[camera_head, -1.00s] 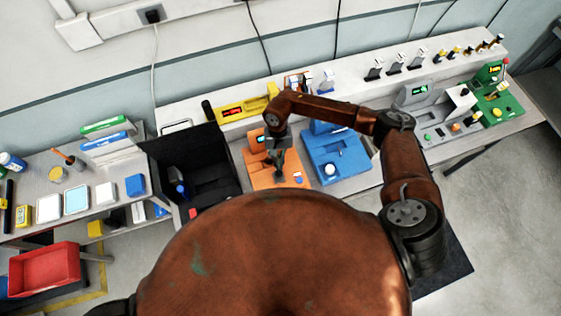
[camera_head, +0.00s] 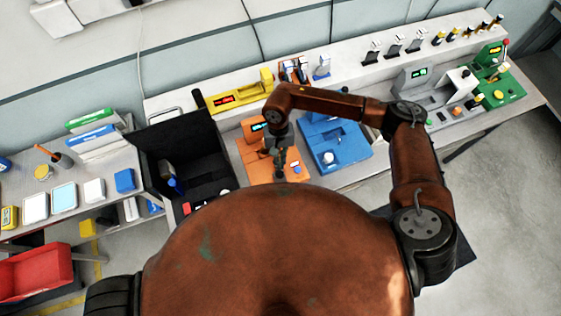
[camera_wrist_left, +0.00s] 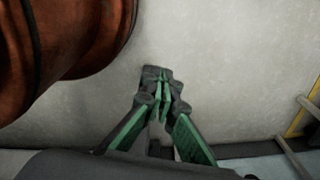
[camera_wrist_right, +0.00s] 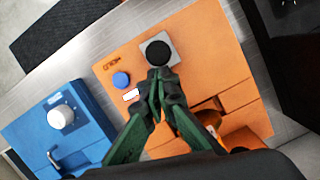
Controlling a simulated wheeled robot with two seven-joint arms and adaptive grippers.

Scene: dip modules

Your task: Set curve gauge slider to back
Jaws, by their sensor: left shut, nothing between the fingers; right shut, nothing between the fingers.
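The orange module (camera_head: 247,152) stands on the bench in the middle of the head view. No readable label tells me which module is the curve gauge. In the right wrist view the orange module (camera_wrist_right: 215,55) shows a round black knob (camera_wrist_right: 158,52) on a grey square plate, a blue button (camera_wrist_right: 121,80) and a dark slot. My right gripper (camera_head: 279,172) is over the module's front part, shut and empty. Its fingertips (camera_wrist_right: 158,76) appear just beside the black knob; contact cannot be told. My left gripper (camera_wrist_left: 163,78) is shut and empty over bare grey floor, outside the head view.
A blue module (camera_head: 345,150) stands right of the orange one, and a black open case (camera_head: 190,140) left. A yellow module (camera_head: 240,97) with a red display is behind. Grey and green modules (camera_head: 497,92) stand farther right. A red bin (camera_head: 35,272) is at lower left.

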